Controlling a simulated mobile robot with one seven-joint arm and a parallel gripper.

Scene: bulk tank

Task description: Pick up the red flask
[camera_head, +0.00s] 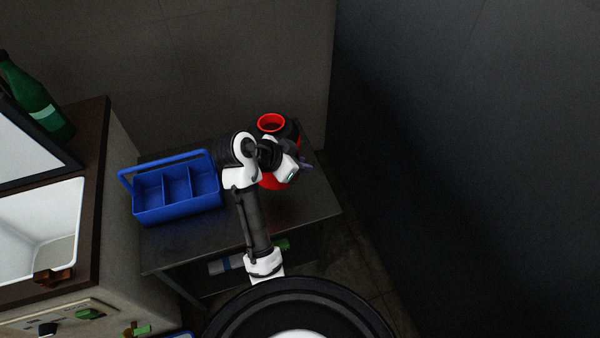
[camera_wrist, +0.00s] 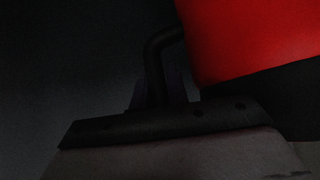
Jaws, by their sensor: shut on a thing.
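The red flask (camera_head: 274,183) is at the back right of the dark metal table (camera_head: 190,240). It is upright, with a wide red mouth and a black band; my arm hides much of its middle. In the wrist view its red body (camera_wrist: 250,38) fills the upper right, with a black handle (camera_wrist: 155,55) on its left side. My gripper (camera_head: 303,164) is beside the flask, and in the wrist view its fingers (camera_wrist: 158,90) are shut on the handle. I cannot tell whether the flask's base touches the table.
A blue caddy (camera_head: 178,188) with compartments stands left of the flask. A counter with a white sink (camera_head: 40,230) and a green bottle (camera_head: 35,95) is at the left. Walls close off the back and right. Bottles (camera_head: 225,265) lie below the tabletop.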

